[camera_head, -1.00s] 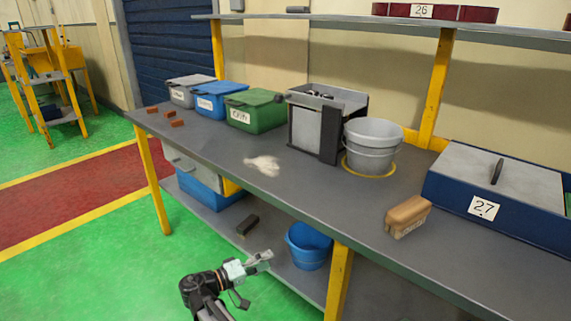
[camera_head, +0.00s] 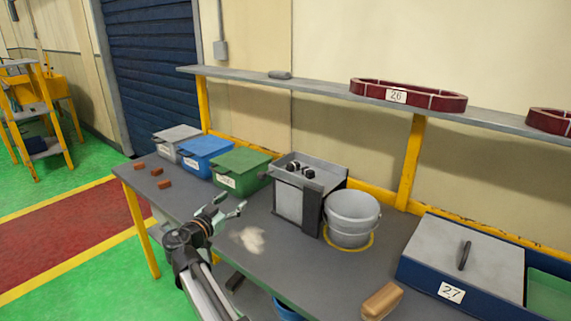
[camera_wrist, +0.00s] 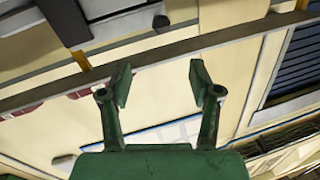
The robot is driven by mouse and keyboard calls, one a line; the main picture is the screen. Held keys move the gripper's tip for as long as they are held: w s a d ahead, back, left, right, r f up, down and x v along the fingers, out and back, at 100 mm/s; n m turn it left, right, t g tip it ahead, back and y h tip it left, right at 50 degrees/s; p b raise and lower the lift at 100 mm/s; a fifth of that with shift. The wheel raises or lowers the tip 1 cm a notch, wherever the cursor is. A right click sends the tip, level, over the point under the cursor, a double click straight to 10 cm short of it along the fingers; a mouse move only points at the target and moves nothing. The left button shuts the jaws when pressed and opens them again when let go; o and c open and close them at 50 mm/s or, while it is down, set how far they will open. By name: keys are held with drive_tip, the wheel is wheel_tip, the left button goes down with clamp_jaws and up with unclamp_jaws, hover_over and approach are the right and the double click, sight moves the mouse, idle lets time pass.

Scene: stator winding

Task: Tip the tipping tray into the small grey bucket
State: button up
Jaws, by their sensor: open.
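The tipping tray (camera_head: 324,179) is a grey open tray on top of a grey and black stand (camera_head: 296,206) on the bench. Several small dark and silvery parts (camera_head: 300,169) lie in it. The small grey bucket (camera_head: 352,215) stands upright just right of the stand, inside a yellow ring on the bench top. My gripper (camera_head: 238,208) is open and empty, above the bench in front of the green bin and left of the stand. In the wrist view my gripper (camera_wrist: 158,83) shows two spread fingers with nothing between them.
A pale spill (camera_head: 248,239) lies on the bench (camera_head: 290,258). A brush (camera_head: 382,301) and a blue case (camera_head: 460,252) marked 27 are at right. A shelf (camera_head: 320,92) runs above.

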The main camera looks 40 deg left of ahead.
sight(259, 178)
drive_tip(key=w+p, duration=0.1)
drive_tip(key=w, duration=0.4)
drive_tip(key=w+a+p, duration=0.1)
drive_tip(key=w+p, duration=0.1)
drive_tip(key=w, duration=0.3)
drive_tip(key=w+a+p, duration=0.1)
drive_tip(key=w+p, duration=0.1)
drive_tip(key=w, duration=0.3)
drive_tip(key=shift+w+a+r, duration=0.15)
drive_tip(key=shift+w+r, duration=0.05)
drive_tip(key=shift+w, duration=0.1)
drive_tip(key=shift+w+f, duration=0.1)
drive_tip(key=shift+w, duration=0.75)
clamp_jaws()
